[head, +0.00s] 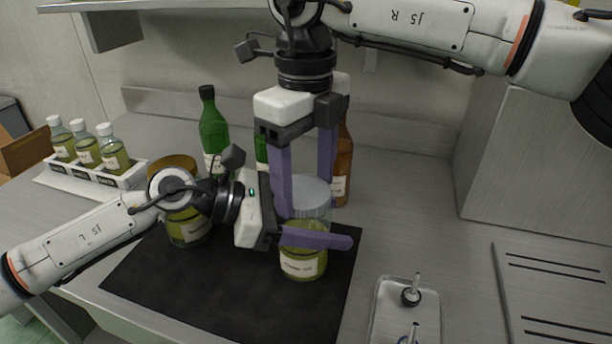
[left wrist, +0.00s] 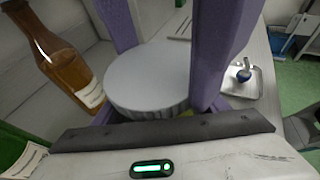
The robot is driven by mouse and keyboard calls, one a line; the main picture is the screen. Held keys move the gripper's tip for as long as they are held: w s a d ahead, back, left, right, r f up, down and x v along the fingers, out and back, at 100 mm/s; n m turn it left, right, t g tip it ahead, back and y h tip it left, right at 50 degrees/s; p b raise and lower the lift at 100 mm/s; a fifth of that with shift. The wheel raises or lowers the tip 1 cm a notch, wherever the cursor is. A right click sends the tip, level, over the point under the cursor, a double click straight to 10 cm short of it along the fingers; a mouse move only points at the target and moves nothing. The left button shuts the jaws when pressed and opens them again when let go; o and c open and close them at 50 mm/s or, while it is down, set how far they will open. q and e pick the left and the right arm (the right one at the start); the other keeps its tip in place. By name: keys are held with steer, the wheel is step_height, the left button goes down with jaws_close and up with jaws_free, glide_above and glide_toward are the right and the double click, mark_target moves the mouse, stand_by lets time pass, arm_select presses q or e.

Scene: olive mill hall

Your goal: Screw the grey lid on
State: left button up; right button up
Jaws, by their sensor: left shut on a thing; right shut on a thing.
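A glass jar (head: 303,265) of yellow-green contents with a pale label stands upright on the black mat (head: 200,290). My left gripper (head: 318,238) is shut on the jar's upper part from the left side, one purple finger across its front. The grey lid (head: 311,192) sits at the top of the jar, and it also shows large in the left wrist view (left wrist: 150,75). My right gripper (head: 307,197) reaches down from above and is shut on the lid, a finger on either side. The left gripper hides part of the jar's neck, so I cannot tell how tightly the lid sits.
A second jar (head: 188,228) with a gold lid stands behind my left wrist. Green bottles (head: 213,135) and a brown bottle (head: 342,165) stand behind. A white rack (head: 125,178) holds three small bottles at left. A tray (head: 380,318) with metal-tipped pieces lies at front right.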

steer(key=shift+f, duration=0.2)
arm_select(q)
steer(key=c, duration=0.6)
arm_select(e)
steer(key=o, duration=0.8)
arm_select(q)
steer(key=shift+o, duration=0.2)
arm_select(e)
steer(key=shift+o, duration=1.1)
steer(key=shift+s+a, duration=0.1)
steer(key=shift+r, duration=2.3)
arm_select(q)
steer(key=shift+s, duration=0.1)
